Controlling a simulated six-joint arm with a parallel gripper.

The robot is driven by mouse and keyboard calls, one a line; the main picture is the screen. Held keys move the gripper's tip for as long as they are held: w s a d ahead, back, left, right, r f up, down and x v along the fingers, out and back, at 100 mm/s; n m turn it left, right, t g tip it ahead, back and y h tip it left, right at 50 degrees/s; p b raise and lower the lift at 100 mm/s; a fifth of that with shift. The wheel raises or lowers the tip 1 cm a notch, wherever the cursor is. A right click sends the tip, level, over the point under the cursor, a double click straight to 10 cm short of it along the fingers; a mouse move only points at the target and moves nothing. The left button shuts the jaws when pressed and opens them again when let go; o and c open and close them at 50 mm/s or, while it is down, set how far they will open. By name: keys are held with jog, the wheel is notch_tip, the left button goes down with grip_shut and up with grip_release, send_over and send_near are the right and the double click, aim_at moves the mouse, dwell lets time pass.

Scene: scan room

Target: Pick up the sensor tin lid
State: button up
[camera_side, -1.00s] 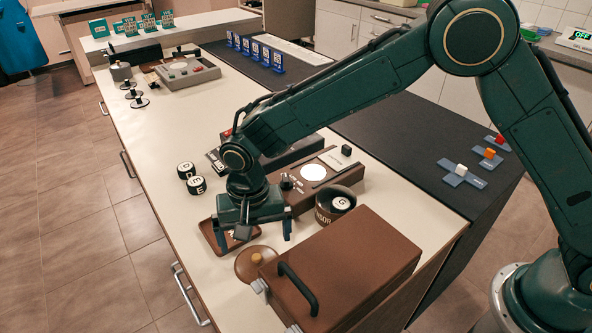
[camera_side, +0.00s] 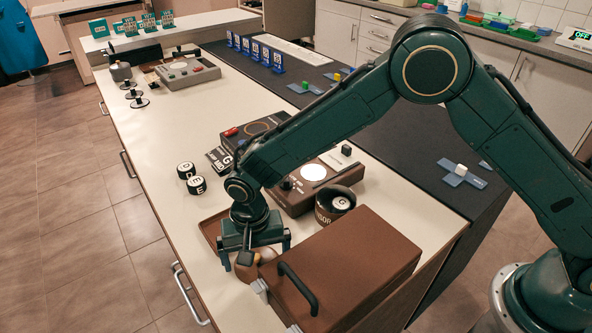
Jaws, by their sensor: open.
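The sensor tin lid (camera_side: 247,273), a round brown disc with a pale knob, lies on the white worktop beside the brown case. My gripper (camera_side: 265,258) is open, low over the lid, and hides much of it. I cannot tell whether the fingers touch the lid or its knob. The sensor tin (camera_side: 327,215), a dark brown open cup with part of its label showing, stands behind the case with a white "G" piece inside.
The brown case (camera_side: 345,265) with a black handle stands close to the right of my gripper. A shallow brown tray (camera_side: 209,228) lies just behind it. A brown device (camera_side: 300,196) and "D" and "E" pieces (camera_side: 197,185) stand farther back. The left worktop is mostly clear.

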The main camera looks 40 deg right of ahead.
jog(key=shift+c, duration=0.2)
dwell(0.3)
jog(key=c, duration=1.1)
jog(key=shift+s+d+f, duration=0.1)
jog(key=shift+f, duration=0.05)
jog(key=shift+c, duration=1.1)
